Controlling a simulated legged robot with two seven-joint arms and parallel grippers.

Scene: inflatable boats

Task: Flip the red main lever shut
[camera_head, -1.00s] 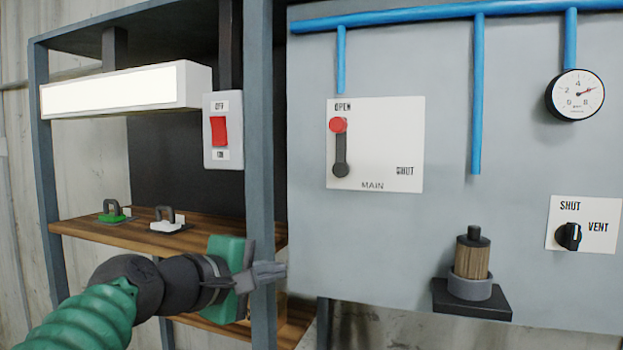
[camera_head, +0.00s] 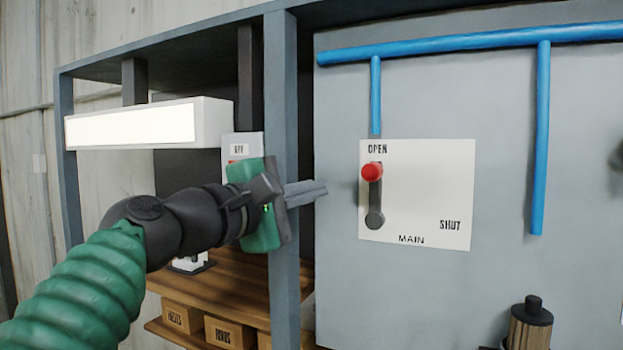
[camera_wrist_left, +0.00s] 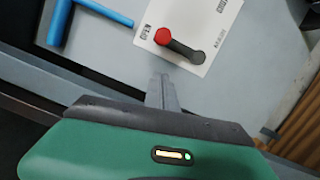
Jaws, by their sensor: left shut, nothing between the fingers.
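The main lever is a dark arm with a red knob (camera_head: 372,172) on a white plate (camera_head: 420,195) marked OPEN, SHUT and MAIN. The lever stands upright, its knob under OPEN and its pivot at the bottom. SHUT is at the plate's right. My left gripper (camera_head: 322,188) is shut and empty, a little left of the lever and apart from it, pointing right. In the left wrist view the gripper's fingers (camera_wrist_left: 162,80) point toward the plate, and the red knob (camera_wrist_left: 163,36) lies just beyond the tips. My right gripper is not in view.
A grey post (camera_head: 284,200) stands behind my left gripper. A shelf (camera_head: 235,285) with labelled boxes is below it, and a switch (camera_head: 240,148) is partly hidden behind the gripper. Blue pipes (camera_head: 540,140) run above and right of the plate. A dark-topped cylinder (camera_head: 530,325) stands lower right.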

